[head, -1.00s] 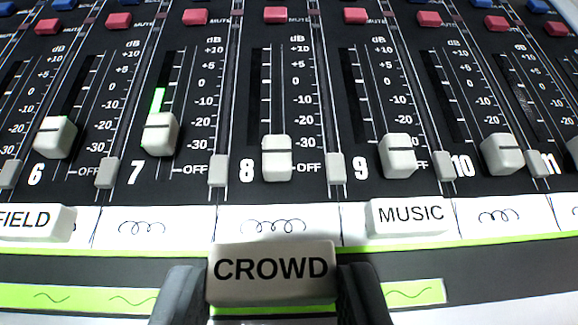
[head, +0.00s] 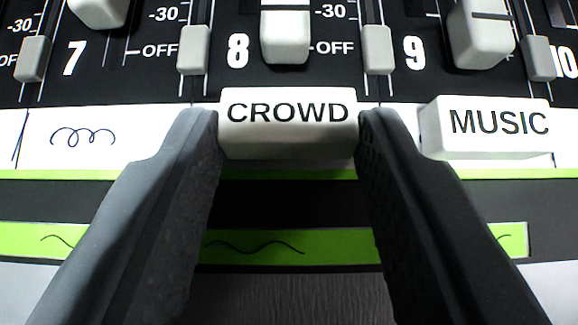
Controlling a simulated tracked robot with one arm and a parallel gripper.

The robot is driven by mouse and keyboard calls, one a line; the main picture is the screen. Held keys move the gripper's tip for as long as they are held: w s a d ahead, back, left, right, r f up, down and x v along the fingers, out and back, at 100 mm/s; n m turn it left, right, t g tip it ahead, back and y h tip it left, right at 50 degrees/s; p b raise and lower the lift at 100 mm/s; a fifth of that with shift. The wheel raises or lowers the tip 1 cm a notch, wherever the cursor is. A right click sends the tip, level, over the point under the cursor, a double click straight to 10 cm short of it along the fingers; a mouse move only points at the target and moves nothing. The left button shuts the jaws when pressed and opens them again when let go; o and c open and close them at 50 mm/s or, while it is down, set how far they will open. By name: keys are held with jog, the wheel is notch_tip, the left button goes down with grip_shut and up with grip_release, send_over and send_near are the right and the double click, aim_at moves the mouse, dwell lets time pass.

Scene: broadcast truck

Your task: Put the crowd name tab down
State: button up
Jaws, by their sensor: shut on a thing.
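The crowd name tab (head: 288,138) is a white block with black CROWD lettering, upright and readable. My gripper (head: 288,130) is shut on it, one dark finger at each side. The tab is at the white label strip (head: 90,138), in the space below channel 8. It covers the marking of that space. I cannot tell whether its underside touches the strip.
White fader knobs for channel 8 (head: 285,35) and channel 9 (head: 480,38) stand just above the strip. The space below channel 7 holds only a scribble. A green strip (head: 290,243) runs across the dark front panel beneath my fingers.

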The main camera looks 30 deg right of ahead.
jog(key=o, duration=0.9)
jog(key=shift+f, duration=0.1)
jog(key=shift+o, duration=0.2)
jog(key=p+v, duration=0.2)
jog(key=v, duration=1)
jog(key=shift+s, duration=0.1)
